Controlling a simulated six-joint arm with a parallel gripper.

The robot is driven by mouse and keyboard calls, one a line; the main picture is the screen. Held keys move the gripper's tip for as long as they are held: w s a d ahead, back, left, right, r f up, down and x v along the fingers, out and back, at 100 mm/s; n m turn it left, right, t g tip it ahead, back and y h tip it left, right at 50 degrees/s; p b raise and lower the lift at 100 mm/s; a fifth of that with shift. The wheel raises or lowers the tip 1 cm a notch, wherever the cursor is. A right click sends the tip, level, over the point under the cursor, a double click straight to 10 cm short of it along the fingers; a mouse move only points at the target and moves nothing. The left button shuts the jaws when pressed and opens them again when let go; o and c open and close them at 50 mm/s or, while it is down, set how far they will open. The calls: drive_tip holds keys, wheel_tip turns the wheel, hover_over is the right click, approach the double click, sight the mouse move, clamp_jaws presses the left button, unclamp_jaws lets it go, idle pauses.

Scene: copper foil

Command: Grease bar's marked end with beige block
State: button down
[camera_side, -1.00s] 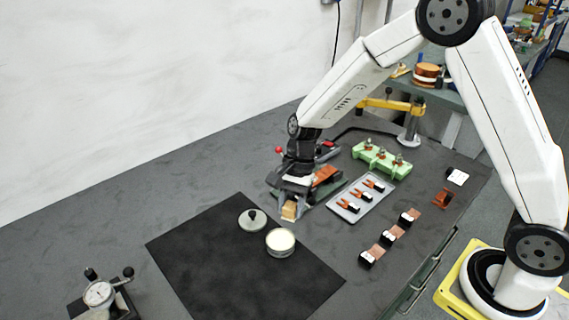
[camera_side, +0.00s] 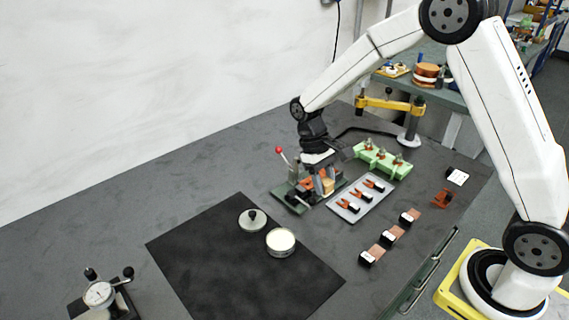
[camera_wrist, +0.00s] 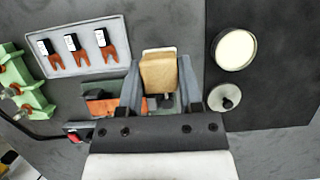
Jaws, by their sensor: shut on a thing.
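My gripper (camera_wrist: 150,95) is shut on the beige block (camera_wrist: 158,72), which sticks out past the fingertips in the wrist view. In the side view the block (camera_side: 327,186) is at the right side of the green-based clamp fixture (camera_side: 291,195). A copper-coloured bar (camera_wrist: 103,105) lies in the fixture, just left of my gripper in the wrist view. My fingers hide part of the bar, and I cannot make out its mark or tell whether the block touches it. An open round tin of pale grease (camera_side: 281,240) stands on the black mat, its lid (camera_side: 252,219) beside it.
The black mat (camera_side: 220,275) is mostly clear. A grey tray (camera_side: 345,212) with several forked copper pieces lies right of the fixture, with a green rack (camera_side: 382,160) behind. A dial gauge (camera_side: 99,295) stands front left.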

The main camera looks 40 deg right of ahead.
drive_tip(key=w+d+n+t+h, duration=0.1)
drive_tip(key=w+d+n+h, duration=0.2)
drive_tip(key=w+d+n, duration=0.6)
drive_tip(key=w+d, duration=0.2)
drive_tip(key=d, duration=0.1)
drive_tip(key=shift+d+f, duration=0.2)
drive_tip(key=shift+f, duration=0.05)
drive_tip(key=shift+w+f, duration=0.1)
